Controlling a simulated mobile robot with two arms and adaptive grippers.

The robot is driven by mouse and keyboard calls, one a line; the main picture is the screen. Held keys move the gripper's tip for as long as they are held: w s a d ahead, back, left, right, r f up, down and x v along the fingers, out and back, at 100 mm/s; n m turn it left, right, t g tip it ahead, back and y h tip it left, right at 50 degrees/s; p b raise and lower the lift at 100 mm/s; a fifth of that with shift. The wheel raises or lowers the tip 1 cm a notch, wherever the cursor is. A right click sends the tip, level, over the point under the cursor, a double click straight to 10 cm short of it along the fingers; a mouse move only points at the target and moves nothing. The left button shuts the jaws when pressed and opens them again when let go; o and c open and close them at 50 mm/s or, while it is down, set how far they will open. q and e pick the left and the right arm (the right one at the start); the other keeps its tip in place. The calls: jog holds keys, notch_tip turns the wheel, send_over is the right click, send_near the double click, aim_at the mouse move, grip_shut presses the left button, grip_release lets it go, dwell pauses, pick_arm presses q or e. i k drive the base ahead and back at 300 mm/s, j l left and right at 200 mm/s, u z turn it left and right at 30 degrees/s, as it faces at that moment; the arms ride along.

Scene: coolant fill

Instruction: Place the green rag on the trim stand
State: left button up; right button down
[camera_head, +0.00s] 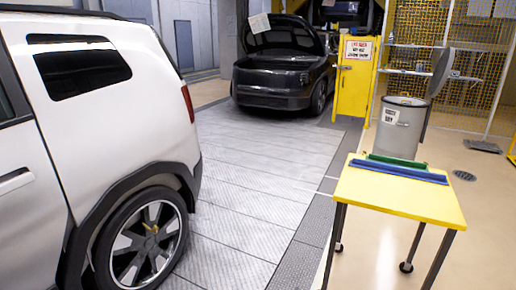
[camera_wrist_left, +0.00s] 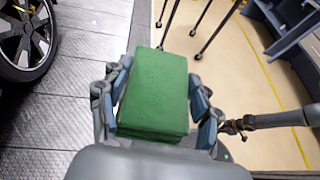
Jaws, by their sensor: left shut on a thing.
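My left gripper (camera_wrist_left: 160,86) shows in the left wrist view, shut on the green rag (camera_wrist_left: 153,92). The rag looks like a thick folded block, its sides between the two fingers, held above the floor. In the head view, a yellow-topped wheeled stand (camera_head: 400,196) is at the right; no label on it shows which stand it is. A long blue piece (camera_head: 398,172) lies across its far part, with a green strip (camera_head: 396,160) just behind. Neither gripper shows in the head view.
A white car (camera_head: 105,110) fills the left of the head view. A dark car (camera_head: 283,70) with its hood up stands at the back. A grey bin (camera_head: 401,125) and yellow cabinet (camera_head: 354,85) are beyond the stand. The stand's near top is bare.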

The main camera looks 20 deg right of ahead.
aim_at(424, 198)
jog(key=l, duration=0.95)
jog(key=l+z, duration=0.1)
jog(key=l, duration=0.85)
jog(key=i+l, duration=0.15)
jog(key=l, duration=0.8)
jog(key=l+z, duration=0.15)
jog(key=l, duration=0.8)
jog(key=i+l, duration=0.1)
jog(key=l, duration=0.25)
jog(key=i+l, duration=0.1)
jog(key=l, duration=0.25)
jog(key=i+l, duration=0.1)
jog(key=l, duration=0.25)
jog(key=i+l, duration=0.15)
jog(key=l, duration=0.2)
jog(key=i+l, duration=0.1)
jog(key=l, duration=0.25)
